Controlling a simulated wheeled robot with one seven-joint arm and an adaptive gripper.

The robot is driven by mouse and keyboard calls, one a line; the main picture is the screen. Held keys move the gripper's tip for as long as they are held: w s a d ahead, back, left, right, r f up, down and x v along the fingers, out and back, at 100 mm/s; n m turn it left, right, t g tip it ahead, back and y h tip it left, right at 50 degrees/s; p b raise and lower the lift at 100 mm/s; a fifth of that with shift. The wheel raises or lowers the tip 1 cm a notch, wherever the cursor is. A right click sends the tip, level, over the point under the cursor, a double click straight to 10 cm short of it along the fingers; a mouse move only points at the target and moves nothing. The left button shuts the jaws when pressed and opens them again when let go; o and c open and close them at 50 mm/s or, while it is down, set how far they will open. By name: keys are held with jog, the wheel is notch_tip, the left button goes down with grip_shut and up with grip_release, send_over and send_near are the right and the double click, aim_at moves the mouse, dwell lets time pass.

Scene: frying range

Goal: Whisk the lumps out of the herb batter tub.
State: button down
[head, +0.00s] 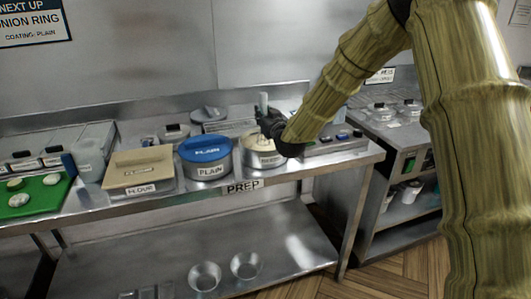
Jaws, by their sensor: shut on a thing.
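An open round metal tub (250,161) with pale batter in it stands on the prep counter, right of the blue-lidded tub. Its label is too small to read for sure. My gripper (269,128) is above this tub and shut on an upright whisk, whose grey handle (263,102) sticks up above the fingers. The whisk's lower end reaches down to the batter. Whether lumps remain in the batter is too small to tell.
A blue-lidded tub marked PLAIN (207,170) stands close on the left, then a tan-lidded flour box (137,185). A green board (42,194) lies far left. A low device with coloured buttons (330,146) sits right of the open tub. Two metal bowls (205,277) are on the lower shelf.

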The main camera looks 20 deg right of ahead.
aim_at(264, 94)
jog(key=shift+s, duration=0.25)
jog(key=shift+r, duration=0.15)
jog(key=shift+r+p, duration=1.7)
jog(key=shift+r, duration=1.85)
jog(key=shift+r+p, duration=1.1)
jog(key=shift+r, duration=1.35)
